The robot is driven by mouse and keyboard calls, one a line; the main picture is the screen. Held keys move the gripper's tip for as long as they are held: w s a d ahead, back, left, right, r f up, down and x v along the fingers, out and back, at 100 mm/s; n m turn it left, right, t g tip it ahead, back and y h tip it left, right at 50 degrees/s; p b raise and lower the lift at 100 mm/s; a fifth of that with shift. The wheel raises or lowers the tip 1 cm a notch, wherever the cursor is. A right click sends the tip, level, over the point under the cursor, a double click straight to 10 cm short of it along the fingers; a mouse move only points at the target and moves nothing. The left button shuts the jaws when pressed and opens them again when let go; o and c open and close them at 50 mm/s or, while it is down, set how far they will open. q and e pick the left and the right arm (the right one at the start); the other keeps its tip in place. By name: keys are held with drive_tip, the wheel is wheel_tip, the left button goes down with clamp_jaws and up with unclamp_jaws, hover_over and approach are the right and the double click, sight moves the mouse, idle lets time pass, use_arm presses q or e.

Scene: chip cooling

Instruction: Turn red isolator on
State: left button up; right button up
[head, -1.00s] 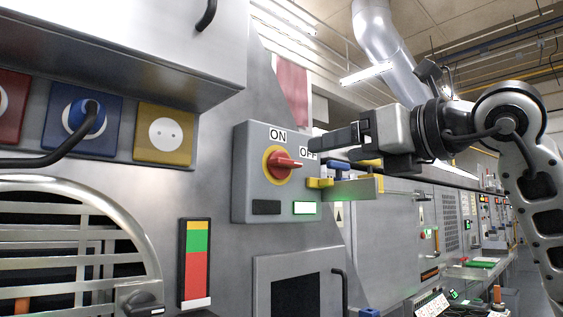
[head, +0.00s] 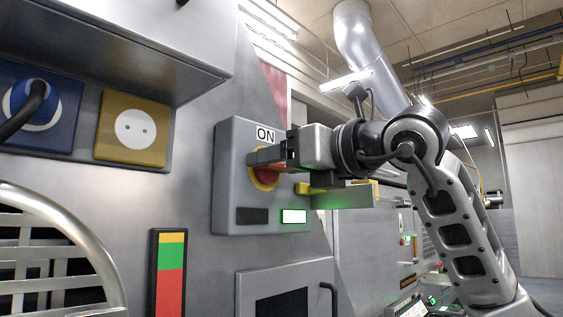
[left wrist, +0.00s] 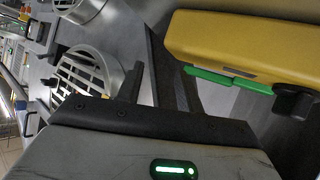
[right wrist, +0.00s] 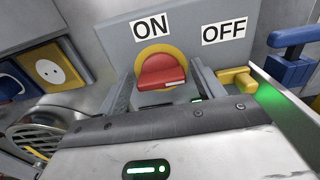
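The grey isolator box (head: 228,190) is on the wall panel left of centre in the head view, with ON and OFF labels. Its red knob (right wrist: 162,72) on a yellow ring shows in the right wrist view, below and between the labels. My right gripper (right wrist: 165,80) is open, its fingers on either side of the knob; contact cannot be told. In the head view my right gripper (head: 258,157) partly hides the red knob (head: 268,175) and covers the OFF label. My left gripper (left wrist: 150,65) shows only in the left wrist view, away from the isolator; its opening is unclear.
A yellow lever (head: 304,188) juts out just right of the box. A yellow socket (head: 132,128) and a blue plug (head: 36,100) are on the left. A yellow housing (left wrist: 240,45) is close to my left gripper. A curved metal grille (head: 70,235) is at the lower left.

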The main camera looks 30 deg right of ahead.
drive_tip(key=c, duration=0.7)
